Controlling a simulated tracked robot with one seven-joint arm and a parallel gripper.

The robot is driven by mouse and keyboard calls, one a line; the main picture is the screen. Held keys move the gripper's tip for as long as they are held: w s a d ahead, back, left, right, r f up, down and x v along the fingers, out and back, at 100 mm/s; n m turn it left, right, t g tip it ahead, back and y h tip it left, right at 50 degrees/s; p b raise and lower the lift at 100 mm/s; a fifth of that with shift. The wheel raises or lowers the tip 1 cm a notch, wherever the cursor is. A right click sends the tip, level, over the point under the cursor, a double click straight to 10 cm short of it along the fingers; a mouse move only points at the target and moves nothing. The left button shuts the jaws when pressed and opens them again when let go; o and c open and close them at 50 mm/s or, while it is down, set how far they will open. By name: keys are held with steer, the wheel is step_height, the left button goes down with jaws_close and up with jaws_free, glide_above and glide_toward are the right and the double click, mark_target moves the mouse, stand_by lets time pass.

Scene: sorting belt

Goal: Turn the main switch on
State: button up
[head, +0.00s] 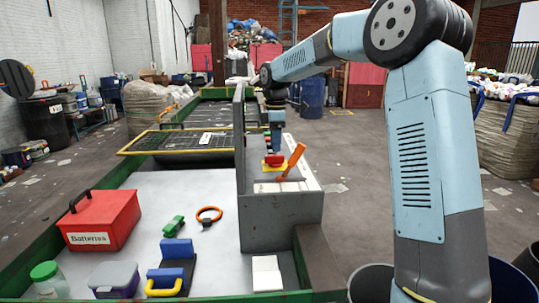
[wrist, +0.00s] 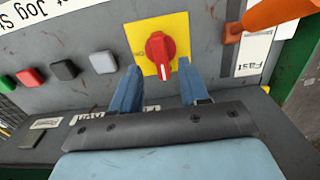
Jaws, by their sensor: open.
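The main switch is a red rotary knob (wrist: 158,46) on a yellow plate (wrist: 140,30), set in the grey control panel. In the wrist view a white mark on the knob points down the picture, towards my gripper. Small lettering shows on the plate's left edge. My gripper (wrist: 158,70) is open, with one blue finger on each side of the knob's lower end. I cannot tell whether either finger touches it. In the head view my gripper (head: 276,138) points down over the red switch (head: 274,160), and its fingertips are hard to make out.
An orange lever (head: 293,160) stands right beside the switch, and shows at the wrist view's top right (wrist: 275,12). Green, red, black and white buttons (wrist: 65,70) line the panel to the left. The belt (head: 150,185) carries a red batteries box (head: 103,220) and other items.

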mark_target(274, 160)
steer(key=shift+f, duration=2.2)
steer(key=shift+c, duration=0.3)
